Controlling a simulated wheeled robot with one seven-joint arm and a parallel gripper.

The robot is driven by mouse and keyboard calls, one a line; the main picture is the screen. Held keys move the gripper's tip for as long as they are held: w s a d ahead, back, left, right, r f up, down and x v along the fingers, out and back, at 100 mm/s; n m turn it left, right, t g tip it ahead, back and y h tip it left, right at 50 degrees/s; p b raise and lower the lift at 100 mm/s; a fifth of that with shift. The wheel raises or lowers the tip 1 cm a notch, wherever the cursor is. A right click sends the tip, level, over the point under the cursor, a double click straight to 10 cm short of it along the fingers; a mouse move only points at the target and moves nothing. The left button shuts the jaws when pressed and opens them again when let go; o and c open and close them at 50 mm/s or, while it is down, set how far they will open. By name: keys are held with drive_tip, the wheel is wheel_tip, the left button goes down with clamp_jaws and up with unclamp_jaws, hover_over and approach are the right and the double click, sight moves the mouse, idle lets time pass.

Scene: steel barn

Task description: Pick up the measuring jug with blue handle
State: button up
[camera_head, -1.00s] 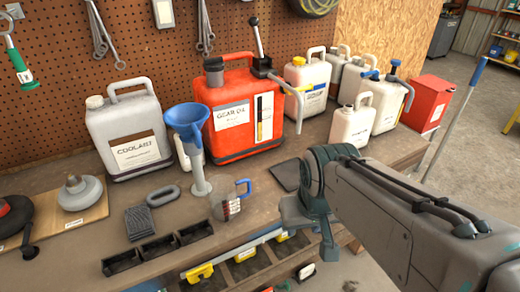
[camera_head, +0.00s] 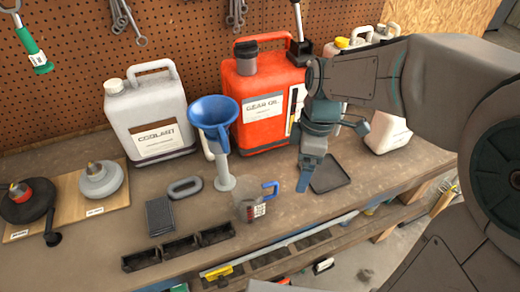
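The measuring jug (camera_head: 249,207) is small and see-through, with a blue handle (camera_head: 270,190) on its right side and a printed label. It stands upright on the workbench near the front edge, just right of the foot of the blue funnel's stand. My gripper (camera_head: 303,182) points down above the bench, to the right of the jug and apart from it. It is seen from the side, and the gap between its fingers does not show clearly. I see nothing held in it.
A blue funnel (camera_head: 214,112) on a stand rises close behind the jug. A red gear oil can (camera_head: 262,105) and a grey coolant can (camera_head: 150,120) stand behind. A black tray (camera_head: 331,176) lies right of my gripper. Black bins (camera_head: 180,247) line the front left.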

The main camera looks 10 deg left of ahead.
drive_tip(key=w+a+n+g+y+p, duration=0.2)
drive_tip(key=a+n+g, duration=0.1)
drive_tip(key=a+n, duration=0.7)
hover_over(248, 192)
drive_tip(key=s+d, duration=0.2)
wheel_tip(248, 192, down, 6)
drive_tip(key=f, duration=0.1)
drive_tip(key=shift+n, duration=0.4)
drive_tip(key=shift+w+p+x, duration=0.15)
drive_tip(key=shift+p+x, duration=0.4)
drive_tip(key=shift+x, duration=0.75)
drive_tip(key=shift+w+p+x, duration=0.1)
drive_tip(key=shift+p+x, duration=0.45)
drive_tip(key=shift+x, duration=0.75)
drive_tip(key=c, duration=1.1)
